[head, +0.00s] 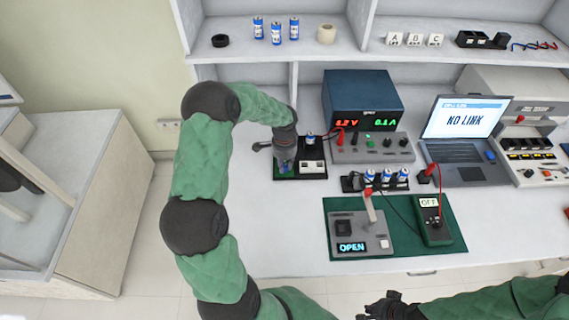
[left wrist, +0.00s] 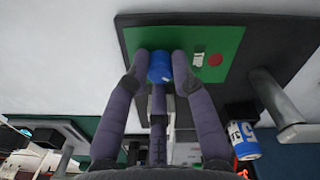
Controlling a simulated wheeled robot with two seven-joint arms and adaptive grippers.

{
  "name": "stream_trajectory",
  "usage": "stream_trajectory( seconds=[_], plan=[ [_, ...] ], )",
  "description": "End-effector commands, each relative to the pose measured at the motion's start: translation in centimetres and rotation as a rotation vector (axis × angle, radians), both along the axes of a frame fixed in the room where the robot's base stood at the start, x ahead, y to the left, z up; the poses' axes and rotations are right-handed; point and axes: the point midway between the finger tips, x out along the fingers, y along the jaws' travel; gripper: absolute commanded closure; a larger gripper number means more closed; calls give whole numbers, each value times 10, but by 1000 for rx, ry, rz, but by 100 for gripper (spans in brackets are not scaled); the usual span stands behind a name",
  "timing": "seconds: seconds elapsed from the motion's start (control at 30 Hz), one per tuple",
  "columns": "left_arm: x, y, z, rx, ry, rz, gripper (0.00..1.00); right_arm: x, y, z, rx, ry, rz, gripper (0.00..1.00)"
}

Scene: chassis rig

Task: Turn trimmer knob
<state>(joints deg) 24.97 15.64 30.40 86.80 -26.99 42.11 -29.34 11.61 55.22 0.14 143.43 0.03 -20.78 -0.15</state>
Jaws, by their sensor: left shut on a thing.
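The blue trimmer knob (left wrist: 160,66) is a small round cap on a green circuit board (left wrist: 225,42) in the left wrist view. The board lies on a dark base (left wrist: 290,50), with a pale part and a red dot beside the knob. My left gripper (left wrist: 161,62) is shut on the knob, one finger on each side. In the head view, the left gripper (head: 284,168) points down over the dark base and mostly hides the knob and board. My right gripper (head: 385,309) is at the bottom edge, low and partly cut off, apart from the bench things.
Behind are a power supply (head: 362,98) and a grey panel (head: 370,148). A battery holder (head: 375,181), a green mat (head: 394,247) with a tester marked OPEN, a multimeter (head: 432,220) and a laptop (head: 464,125) stand rightward.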

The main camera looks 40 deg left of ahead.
Motion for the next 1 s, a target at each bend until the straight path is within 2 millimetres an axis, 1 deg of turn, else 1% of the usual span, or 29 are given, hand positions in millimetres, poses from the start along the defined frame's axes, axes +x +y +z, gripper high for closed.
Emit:
stream_trajectory(
  seconds=[0.1, 0.37, 0.4, 0.47, 0.83, 0.93, 1.0],
  plan=[
    [-1, 0, 0, 0, 2, 32, 100, 0, 0, 1, 0, 0, 0, 100],
    [-1, 0, -1, 0, 2, 35, 100, 0, 0, 1, 0, 0, 0, 100],
    [-1, 0, -1, 0, 2, 35, 67, 0, 0, 1, 0, 0, 0, 100],
    [-1, 0, -1, 0, 2, 35, 51, 0, 0, 1, 0, 0, 0, 100],
    [0, 0, 2, 0, 0, 34, 51, 0, 0, 1, 0, 0, 0, 100],
    [1, 1, 10, 1, -2, 34, 51, 0, 0, 1, 0, 0, 0, 100],
    [1, 1, 19, 1, -2, 35, 51, 0, 0, 1, 0, 0, 0, 100]
  ],
)
